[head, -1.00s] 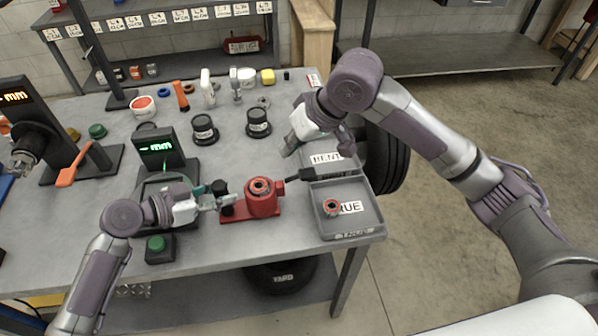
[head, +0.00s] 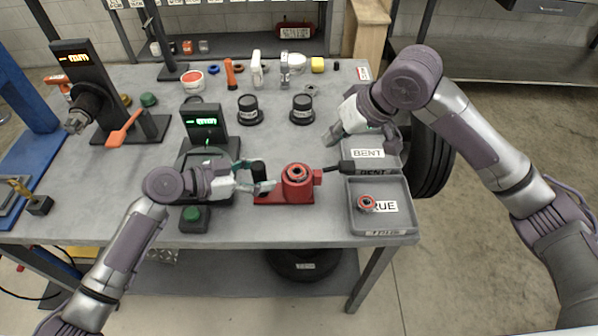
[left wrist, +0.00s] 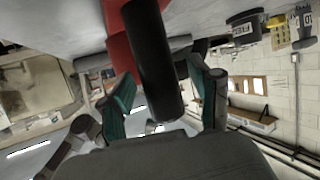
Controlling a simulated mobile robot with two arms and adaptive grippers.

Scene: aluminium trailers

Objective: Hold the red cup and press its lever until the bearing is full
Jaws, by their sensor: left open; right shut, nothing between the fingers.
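The red cup (head: 297,188) stands on its red base on the table, with a ring-shaped bearing (head: 297,172) on top. Its black-handled lever (head: 340,168) sticks out to the right. An upright black grip (head: 258,170) rises from the base's left end. My left gripper (head: 262,187) is open at this grip; in the left wrist view the black grip (left wrist: 153,60) stands between the spread fingers (left wrist: 165,100), with red behind it. My right gripper (head: 333,136) is shut and empty, above the table behind the lever. How full the bearing is cannot be told.
A grey TRUE tray (head: 398,232) with another bearing (head: 366,203) is right of the cup, with a BENT tray (head: 368,153) behind it. A gauge with a green display (head: 205,122) and a green button (head: 191,214) are to the left. Two black pots (head: 302,108) stand behind.

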